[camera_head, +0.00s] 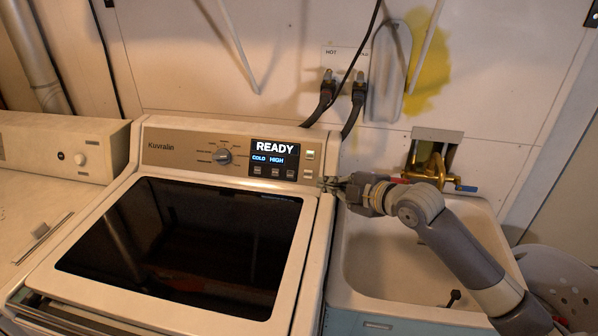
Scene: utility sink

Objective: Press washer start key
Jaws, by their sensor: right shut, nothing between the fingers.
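The washer (320,215) is white with a dark glass lid, closed. Its control panel has a round dial (222,156) and a dark display (274,152) reading "READY" and "COLD HIGH". Small keys sit in a row under the display, and an upper key (310,155) and a lower key (308,173) sit at the panel's right end. I cannot read which is the start key. My right gripper (328,183) is shut and empty, its tips at the panel's right edge, just right of and slightly below the lower key. Contact cannot be told. My left gripper is out of view.
A utility sink (375,270) with a brass faucet (433,170) stands right of the washer, under my right arm. Hoses and a hot/cold valve box (345,58) are on the wall behind. Another white appliance (50,200) stands left. A white basket (560,275) is at far right.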

